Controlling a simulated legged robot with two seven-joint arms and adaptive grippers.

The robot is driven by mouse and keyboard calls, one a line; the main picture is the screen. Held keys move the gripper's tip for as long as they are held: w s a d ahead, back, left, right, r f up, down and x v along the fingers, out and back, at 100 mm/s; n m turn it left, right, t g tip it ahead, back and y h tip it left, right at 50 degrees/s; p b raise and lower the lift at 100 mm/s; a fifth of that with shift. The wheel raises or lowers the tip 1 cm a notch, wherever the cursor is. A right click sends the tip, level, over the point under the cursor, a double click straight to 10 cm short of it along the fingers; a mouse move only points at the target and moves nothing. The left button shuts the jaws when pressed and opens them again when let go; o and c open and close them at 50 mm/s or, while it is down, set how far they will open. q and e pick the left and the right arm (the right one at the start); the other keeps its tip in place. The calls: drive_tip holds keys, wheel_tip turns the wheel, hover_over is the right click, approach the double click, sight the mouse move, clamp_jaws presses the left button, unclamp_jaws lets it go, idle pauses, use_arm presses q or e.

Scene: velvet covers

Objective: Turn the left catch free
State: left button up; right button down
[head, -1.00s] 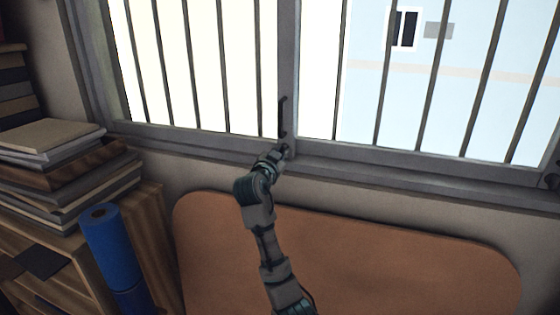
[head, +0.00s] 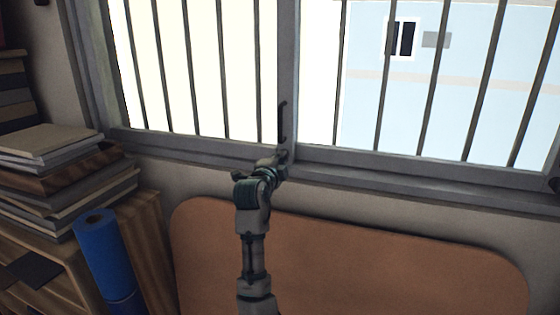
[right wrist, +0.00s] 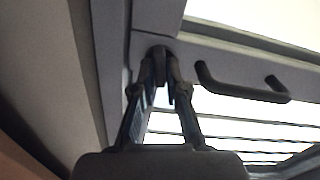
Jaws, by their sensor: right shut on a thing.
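The left catch (right wrist: 158,62) is a small dark piece low on the grey window frame, seen in the right wrist view between my fingertips. My right gripper (right wrist: 164,75) is shut on it, one finger on each side. In the head view my right gripper (head: 281,156) reaches up to the bottom of the window's middle post, and the catch is hidden there by the gripper. My left gripper is not in view.
A dark pull handle (head: 283,122) sits on the middle post just above the gripper; it shows also in the right wrist view (right wrist: 240,85). A dark fitting (head: 552,184) is at the right edge. A brown rounded panel (head: 350,255), blue roll (head: 107,255) and stacked books (head: 50,170) stand below.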

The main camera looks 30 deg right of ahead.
drive_tip(key=shift+f+m, duration=0.25)
drive_tip(key=shift+m, duration=0.95)
drive_tip(key=shift+w+f, duration=0.1)
drive_tip(key=c, duration=1.2)
unclamp_jaws()
drive_tip(key=shift+r, duration=0.2)
drive_tip(key=v, duration=1.2)
drive_tip(key=shift+a, duration=0.15)
drive_tip(key=shift+f, duration=0.15)
